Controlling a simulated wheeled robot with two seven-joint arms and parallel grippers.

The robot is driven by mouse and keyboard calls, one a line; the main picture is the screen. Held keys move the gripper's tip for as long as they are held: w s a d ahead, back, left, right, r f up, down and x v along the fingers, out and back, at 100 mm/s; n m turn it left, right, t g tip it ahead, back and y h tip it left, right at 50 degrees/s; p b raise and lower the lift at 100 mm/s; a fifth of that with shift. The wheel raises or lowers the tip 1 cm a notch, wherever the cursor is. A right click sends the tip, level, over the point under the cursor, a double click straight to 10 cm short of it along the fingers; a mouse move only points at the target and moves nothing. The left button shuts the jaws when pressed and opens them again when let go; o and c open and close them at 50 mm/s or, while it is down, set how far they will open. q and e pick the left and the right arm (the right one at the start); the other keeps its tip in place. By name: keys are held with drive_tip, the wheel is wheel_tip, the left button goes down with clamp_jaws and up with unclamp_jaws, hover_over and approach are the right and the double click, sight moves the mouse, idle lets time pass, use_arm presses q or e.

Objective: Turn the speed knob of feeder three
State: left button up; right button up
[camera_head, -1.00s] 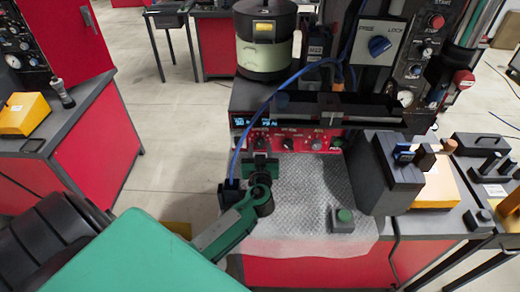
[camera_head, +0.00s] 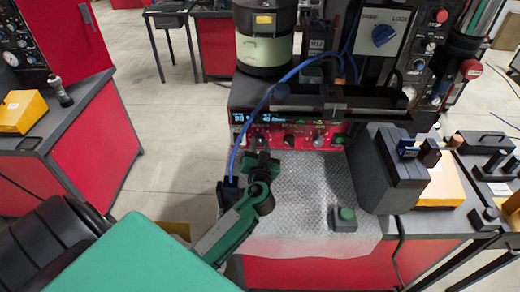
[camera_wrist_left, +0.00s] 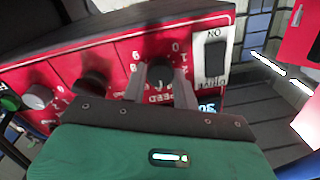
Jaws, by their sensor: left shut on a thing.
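The feeder's red control panel (camera_head: 305,137) is at the front of the bench, below the bowl. In the left wrist view the panel (camera_wrist_left: 60,68) appears upside down. The dark speed knob (camera_wrist_left: 160,72), with SPEED lettered beside it, sits between the two grey fingers of my left gripper (camera_wrist_left: 159,84). The fingers are shut on its sides. In the head view my left gripper (camera_head: 262,145) is at the left knob of the panel and largely hides it. My right gripper is not in view.
More knobs (camera_head: 290,141) sit to the right along the panel. A blue cable (camera_head: 258,105) runs past the gripper's left. A grey mat (camera_head: 300,190) with a green-button box (camera_head: 345,217) lies in front. A dark block (camera_head: 385,170) stands at right.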

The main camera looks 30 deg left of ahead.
use_arm(q)
drive_tip(key=shift+m, duration=0.7)
drive_tip(key=o, duration=1)
drive_tip(key=shift+b, duration=0.3)
